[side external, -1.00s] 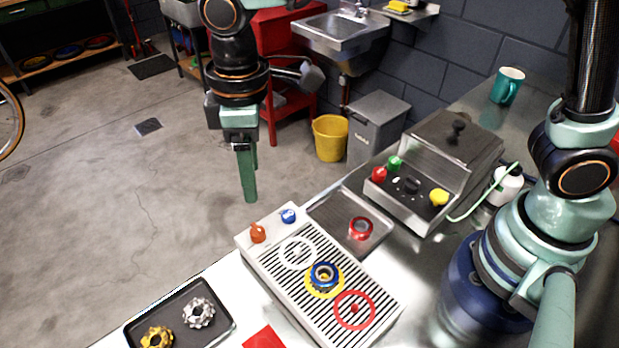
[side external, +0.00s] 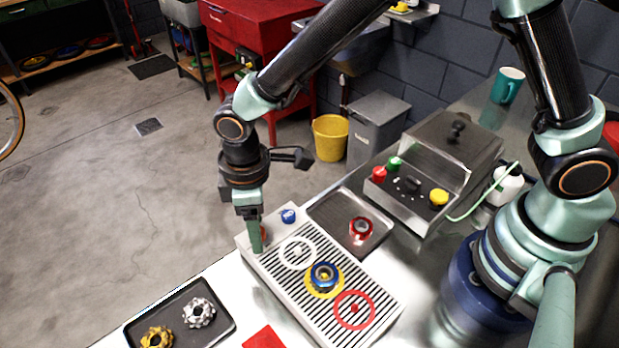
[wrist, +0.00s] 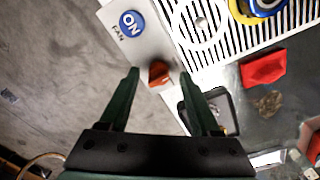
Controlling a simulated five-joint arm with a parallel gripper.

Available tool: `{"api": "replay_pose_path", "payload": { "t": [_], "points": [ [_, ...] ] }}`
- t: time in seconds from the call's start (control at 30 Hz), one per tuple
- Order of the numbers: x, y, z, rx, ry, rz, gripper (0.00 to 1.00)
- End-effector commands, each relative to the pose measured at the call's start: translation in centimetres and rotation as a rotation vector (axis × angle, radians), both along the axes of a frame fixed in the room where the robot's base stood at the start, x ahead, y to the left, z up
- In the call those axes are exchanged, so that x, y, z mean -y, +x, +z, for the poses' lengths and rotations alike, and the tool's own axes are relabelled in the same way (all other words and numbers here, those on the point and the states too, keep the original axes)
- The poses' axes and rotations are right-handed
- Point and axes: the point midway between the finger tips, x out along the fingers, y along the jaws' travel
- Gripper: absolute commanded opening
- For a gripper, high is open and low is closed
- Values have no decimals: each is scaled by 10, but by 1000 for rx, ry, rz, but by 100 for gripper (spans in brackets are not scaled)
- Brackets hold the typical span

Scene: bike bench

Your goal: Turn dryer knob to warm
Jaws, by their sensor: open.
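The dryer (side external: 283,274) is a pale box with a slatted top on the bench. Its orange knob (wrist: 158,73) sits at one end, beside a round blue button (wrist: 131,23) marked ON, with FAN printed by it. My gripper (wrist: 160,74) is open, its two fingertips on either side of the knob in the wrist view, with a gap showing on each side. In the side view my gripper (side external: 257,245) points down at the knob end and hides most of the knob. I cannot tell whether the fingers touch it. No knob setting marks are readable.
On the slats are a white ring (side external: 297,252), a blue part (side external: 323,275) on a yellow ring, and a red ring (side external: 354,310). A tray (side external: 160,316) with two sprockets lies in front left. A metal tray (side external: 335,222) and a control box (side external: 412,195) stand behind.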

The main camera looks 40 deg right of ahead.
Motion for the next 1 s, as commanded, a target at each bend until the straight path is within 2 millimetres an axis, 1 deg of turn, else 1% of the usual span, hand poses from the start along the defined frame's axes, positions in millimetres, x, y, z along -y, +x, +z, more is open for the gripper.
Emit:
{"api": "replay_pose_path", "payload": {
  "t": [0.3,0.33,0.37,0.4,0.47,0.5,0.77,1.0],
  "points": [
    [0,0,-3,0,0,0,64],
    [0,0,-3,0,0,0,56],
    [0,0,-3,0,0,0,45],
    [0,0,-3,0,0,0,29],
    [0,0,-3,0,0,0,6],
    [0,0,-3,0,0,0,0],
    [0,-1,-2,-2,-1,-8,0],
    [-1,-1,-2,-6,-4,-98,0]
  ]
}}
